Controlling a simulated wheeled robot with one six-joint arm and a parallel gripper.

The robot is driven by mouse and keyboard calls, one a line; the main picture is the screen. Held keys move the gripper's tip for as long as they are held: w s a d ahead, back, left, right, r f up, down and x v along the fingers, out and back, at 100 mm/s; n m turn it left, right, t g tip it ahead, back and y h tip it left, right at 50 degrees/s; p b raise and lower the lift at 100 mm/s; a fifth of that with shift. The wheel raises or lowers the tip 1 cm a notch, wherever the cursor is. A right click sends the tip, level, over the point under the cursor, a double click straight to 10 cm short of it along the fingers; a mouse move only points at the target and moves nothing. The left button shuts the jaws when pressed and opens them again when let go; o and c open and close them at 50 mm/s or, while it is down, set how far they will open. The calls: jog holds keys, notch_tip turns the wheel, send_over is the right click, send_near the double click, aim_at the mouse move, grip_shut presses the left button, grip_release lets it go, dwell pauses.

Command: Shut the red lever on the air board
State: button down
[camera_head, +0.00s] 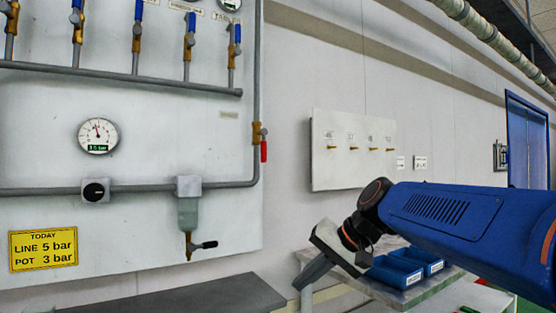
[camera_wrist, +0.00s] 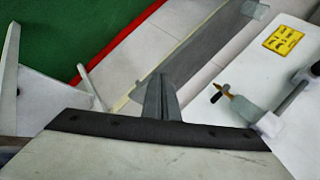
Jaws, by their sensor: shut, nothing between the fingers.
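The red lever (camera_head: 264,151) is on a brass valve (camera_head: 257,133) on the vertical grey pipe at the right edge of the white air board (camera_head: 170,110). It hangs straight down, parallel to the pipe and just right of it. I do not make it out in the wrist view. My gripper (camera_head: 302,280) is below and right of the lever, well apart from it, pointing down and left. In the wrist view my gripper (camera_wrist: 157,97) shows its fingers together, with nothing held.
A bowl with a black-handled drain valve (camera_head: 204,245) hangs low on the board, above a grey bench (camera_head: 200,297). Blue bins (camera_head: 395,271) sit on a shelf close beside my gripper. Blue-handled valves (camera_head: 137,25) line the top.

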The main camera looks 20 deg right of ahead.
aim_at(264, 147)
jog(key=w+d+r+m+t+y, duration=0.1)
jog(key=w+d+r+y, duration=0.1)
jog(key=w+d+r, duration=0.2)
jog(key=w+d+r+m+t+y, duration=0.1)
jog(key=w+d+r, duration=0.4)
jog(key=w+r, duration=0.6)
jog(key=w+d+r+t+y, duration=0.3)
jog(key=w+r, duration=0.5)
jog(key=r, duration=0.7)
jog(key=shift+d+m+y, duration=0.4)
jog(key=shift+d+y, duration=0.4)
jog(key=shift+d, duration=0.05)
jog(key=shift+a, duration=0.1)
jog(key=s+a+x, duration=0.1)
jog(key=s+x, duration=0.1)
jog(key=x, duration=1)
jog(key=shift+w+a, duration=0.3)
jog(key=shift+a, duration=0.3)
jog(key=shift+r, duration=0.1)
